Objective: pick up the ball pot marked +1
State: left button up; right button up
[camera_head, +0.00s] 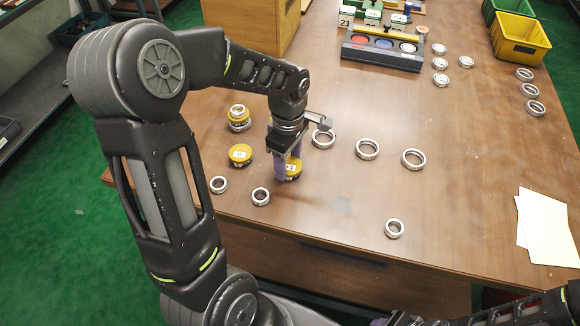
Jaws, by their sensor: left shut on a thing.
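My left gripper (287,170) reaches down at the middle left of the table and is shut on a yellow-lidded ball pot (293,169). The pot has a small white label whose marking is too small to read surely, and the gripper hides part of it. A second yellow-lidded pot (240,155) stands just to the left, also with a white label. A third yellow-topped pot (238,113) stands behind it and looks stacked on a metal ring. My right arm shows at the bottom right corner, and its gripper cannot be made out.
Several metal rings lie loose, including one in front (261,196), one behind (323,139) and one at right (413,159). A tray with coloured discs (383,48) stands at the back. White papers (545,225) lie at the right edge.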

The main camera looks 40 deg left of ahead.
aim_at(288, 164)
pick_arm(q)
jog(key=c, duration=0.7)
jog(key=shift+c, duration=0.2)
notch_tip(288, 164, up, 10)
dwell(0.7)
